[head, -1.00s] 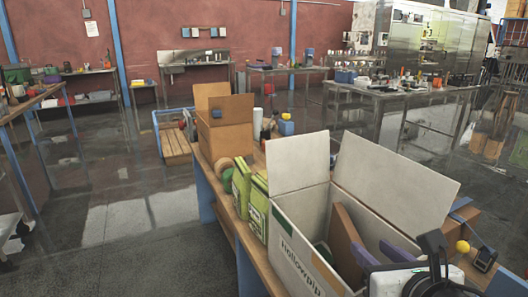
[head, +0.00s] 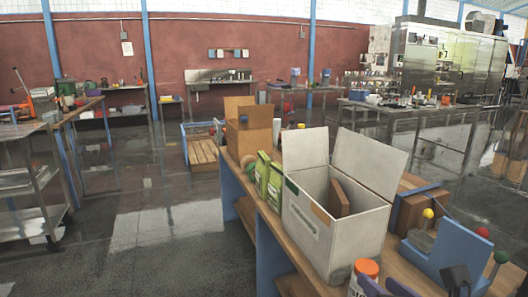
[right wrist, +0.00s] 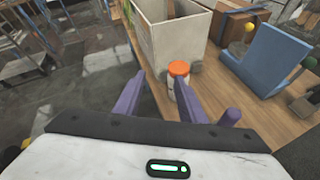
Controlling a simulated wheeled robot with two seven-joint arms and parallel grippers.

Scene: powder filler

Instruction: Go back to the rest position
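My right gripper (right wrist: 160,78) shows in the right wrist view with its two purple fingers spread apart and nothing between them. A white bottle with an orange lid (right wrist: 179,72) stands on the bench just beyond the right finger. In the head view only a bit of purple finger (head: 400,288) shows at the bottom edge, beside the same orange-lidded bottle (head: 366,268). My left gripper is in neither view.
A wooden bench (head: 325,273) carries an open white carton (head: 330,232), green boxes (head: 268,180), a brown carton (head: 250,135) and a blue stand (head: 450,255). A metal cart (head: 35,200) stands at the left. Open floor (head: 150,240) lies between.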

